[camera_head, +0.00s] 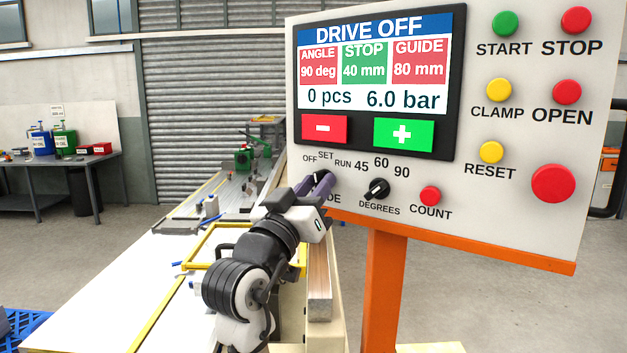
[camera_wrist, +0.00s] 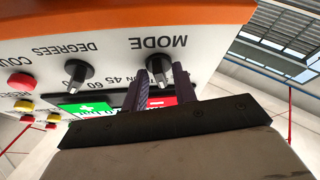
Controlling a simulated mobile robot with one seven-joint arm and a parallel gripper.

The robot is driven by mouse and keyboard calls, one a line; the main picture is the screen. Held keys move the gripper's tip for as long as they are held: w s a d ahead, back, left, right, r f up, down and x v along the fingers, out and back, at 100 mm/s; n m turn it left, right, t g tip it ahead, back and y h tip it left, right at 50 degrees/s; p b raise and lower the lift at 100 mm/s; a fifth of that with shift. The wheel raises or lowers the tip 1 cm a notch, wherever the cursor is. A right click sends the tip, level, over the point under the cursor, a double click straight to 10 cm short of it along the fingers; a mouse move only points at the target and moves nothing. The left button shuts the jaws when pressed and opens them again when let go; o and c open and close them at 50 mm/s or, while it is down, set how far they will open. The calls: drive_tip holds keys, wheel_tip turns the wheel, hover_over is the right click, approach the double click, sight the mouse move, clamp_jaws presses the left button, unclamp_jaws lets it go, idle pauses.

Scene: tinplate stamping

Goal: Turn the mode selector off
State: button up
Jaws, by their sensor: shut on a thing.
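The mode selector is a small dark knob on the lower left of the white control panel (camera_head: 480,222), below the marks OFF, SET and RUN. My gripper (camera_head: 314,184) reaches it from the lower left and is shut on it. In the head view the fingers hide most of the knob and part of its label. In the upside-down wrist view the mode selector (camera_wrist: 159,75) shows between the two purple-grey fingers of my gripper (camera_wrist: 160,82), by the word MODE. I cannot tell which mark its pointer faces. The display (camera_head: 374,75) reads DRIVE OFF.
The degrees knob (camera_head: 377,189) and the red COUNT button (camera_head: 430,196) are close on the right. Plus and minus keys lie just above. More push buttons (camera_head: 491,152) line the panel's right side. A long white bench (camera_head: 115,285) with a yellow frame stretches behind my arm.

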drive_tip(key=n+y+p, duration=0.1)
drive_tip(key=n, duration=0.1)
drive_tip(key=n+y+p, duration=0.1)
drive_tip(key=n, duration=0.1)
drive_tip(key=n+y+p, duration=0.1)
drive_tip(key=n, duration=0.1)
drive_tip(key=shift+s+d+r+t, duration=0.1)
drive_tip(key=shift+r+t, duration=0.2)
drive_tip(key=shift+t, duration=0.1)
drive_tip(key=shift+f+n+y+p, duration=0.1)
drive_tip(key=shift+n+y+p, duration=0.5)
drive_tip(key=shift+n+p, duration=0.65)
drive_tip(key=shift+n, duration=0.35)
drive_tip(key=o, duration=0.6)
drive_tip(key=shift+s+f, duration=0.1)
drive_tip(key=b+v, duration=1.1)
drive_tip(key=v, duration=0.2)
drive_tip(key=shift+s, duration=0.3)
